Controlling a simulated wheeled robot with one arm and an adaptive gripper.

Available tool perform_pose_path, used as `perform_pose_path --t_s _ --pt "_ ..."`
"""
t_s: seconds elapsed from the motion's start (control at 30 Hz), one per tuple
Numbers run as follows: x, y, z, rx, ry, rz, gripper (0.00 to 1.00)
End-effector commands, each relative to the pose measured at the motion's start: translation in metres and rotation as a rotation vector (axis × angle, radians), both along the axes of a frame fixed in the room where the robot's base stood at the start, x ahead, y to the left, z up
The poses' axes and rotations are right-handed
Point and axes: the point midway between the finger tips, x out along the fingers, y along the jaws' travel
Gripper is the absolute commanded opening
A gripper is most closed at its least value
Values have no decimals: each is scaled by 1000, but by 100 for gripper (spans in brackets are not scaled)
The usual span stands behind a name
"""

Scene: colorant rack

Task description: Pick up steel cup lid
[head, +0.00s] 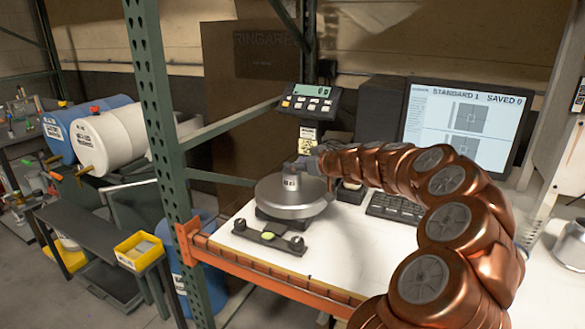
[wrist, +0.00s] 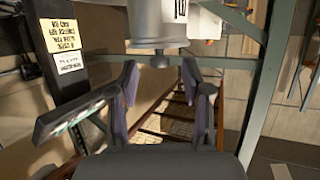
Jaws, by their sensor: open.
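A small steel cup (head: 291,184) with a label stands on the round metal pan of a scale in the head view. Its lid (head: 289,170) is on top and looks small there. In the wrist view the cup shows inverted at the top, with the lid (wrist: 152,44) below it and the lid's round knob (wrist: 150,63) pointing down. My gripper (head: 306,165) is just right of the lid in the head view. In the wrist view my gripper (wrist: 159,72) is open, its fingers spread on either side of the knob, with visible gaps.
The scale pan (head: 310,209) rests on a white table (head: 345,250) with an orange front beam. A scale display (head: 308,100) stands behind it. A keyboard (head: 395,208) and monitor (head: 462,125) are right. A green post (head: 163,130) rises at left.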

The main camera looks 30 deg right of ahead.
Motion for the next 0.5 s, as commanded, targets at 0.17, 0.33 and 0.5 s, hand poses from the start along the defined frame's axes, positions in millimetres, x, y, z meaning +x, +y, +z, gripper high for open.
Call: perform_pose_path --t_s 0.17,0.33,0.5 --pt "18 3 -7 3 3 0 49" --pt "25 4 -11 1 2 1 49" --pt "25 4 -11 1 2 1 49"
